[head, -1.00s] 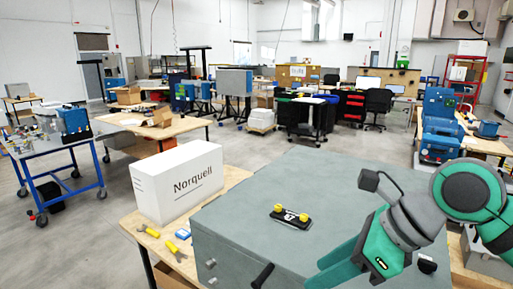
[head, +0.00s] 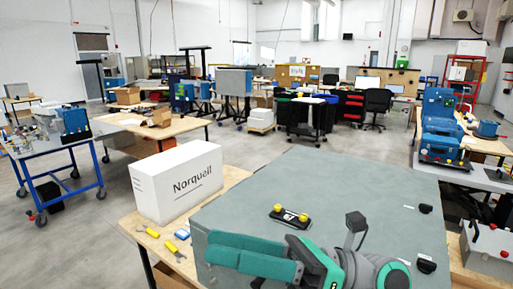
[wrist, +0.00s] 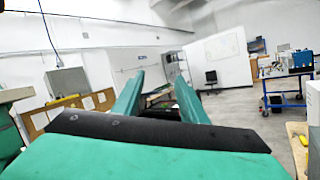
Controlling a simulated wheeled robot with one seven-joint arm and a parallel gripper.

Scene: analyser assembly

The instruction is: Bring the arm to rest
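My gripper (head: 211,249) is teal and points left across the front part of a large grey cabinet top (head: 330,180) in the head view. Its two fingers lie nearly level, one behind the other. In the wrist view my gripper (wrist: 160,76) shows two teal fingers apart with nothing between them, facing the open room. The arm links behind it run to the lower right of the head view. I cannot tell how high the gripper is above the grey top.
A black and yellow part (head: 290,214) lies on the grey top behind my gripper. Small black knobs (head: 426,264) sit at its right edge. A white Norquell box (head: 178,182) and yellow tools (head: 147,230) are on the wooden bench at left. Floor lies open beyond.

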